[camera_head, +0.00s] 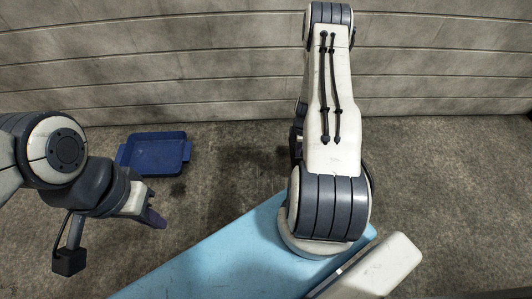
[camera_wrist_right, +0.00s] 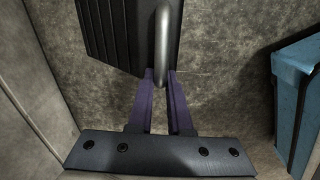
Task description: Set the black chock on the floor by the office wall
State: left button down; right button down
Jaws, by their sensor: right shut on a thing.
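The black chock (camera_wrist_right: 110,38) is in the right wrist view, a ribbed dark block with a bent metal handle (camera_wrist_right: 161,45). My right gripper (camera_wrist_right: 160,76) is shut on it, with its purple fingers at the handle. I cannot tell whether the chock touches the floor. In the head view the chock and my right gripper are hidden behind my right arm. The office wall (camera_head: 180,60), grey with horizontal seams, runs across the back of the head view. My left gripper (camera_head: 152,214) hangs at the left above the floor; its finger opening cannot be made out.
A dark blue tray (camera_head: 155,136) stands on the floor (camera_head: 225,165) near the wall, left of my right arm. The mottled grey floor right of my right arm looks clear. A pale surface (camera_wrist_right: 30,70) is close on the left of the right wrist view.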

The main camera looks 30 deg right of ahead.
jog(key=w+a+f+b, duration=0.4)
jog(key=w+f+b, duration=0.2)
jog(key=w+f, duration=0.2)
jog(key=shift+w+a+f+b, duration=0.35)
jog(key=shift+a+f+b, duration=0.05)
jog(key=shift+f, duration=0.5)
jog(key=shift+f, duration=0.2)
jog(key=c, duration=0.8)
grip_release()
jog(key=shift+s, duration=0.1)
jog(key=shift+c, duration=0.2)
notch_tip(320, 180, up, 12)
jog(key=p, duration=0.5)
jog(key=shift+r+p, duration=0.25)
jog(key=shift+p, duration=0.1)
